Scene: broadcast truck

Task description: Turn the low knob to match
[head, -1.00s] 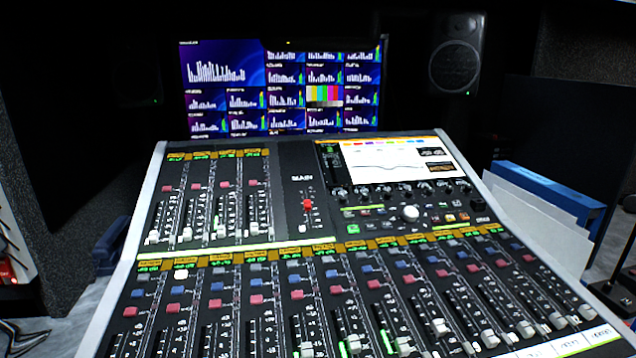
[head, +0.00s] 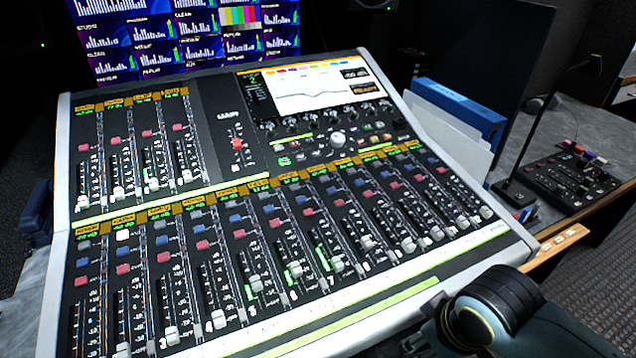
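The mixing console (head: 62,215) fills the middle of the head view. Neither gripper shows. A dark, rounded part of my own arm (head: 500,305) shows at the lower right, in front of the console's front corner, well away from the knobs.
Several faders and coloured buttons cover the console face. A monitor wall (head: 185,40) stands behind it. A blue folder (head: 450,103) and white sheets stand at its right edge. A small black control box (head: 570,185) rests on the desk further right.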

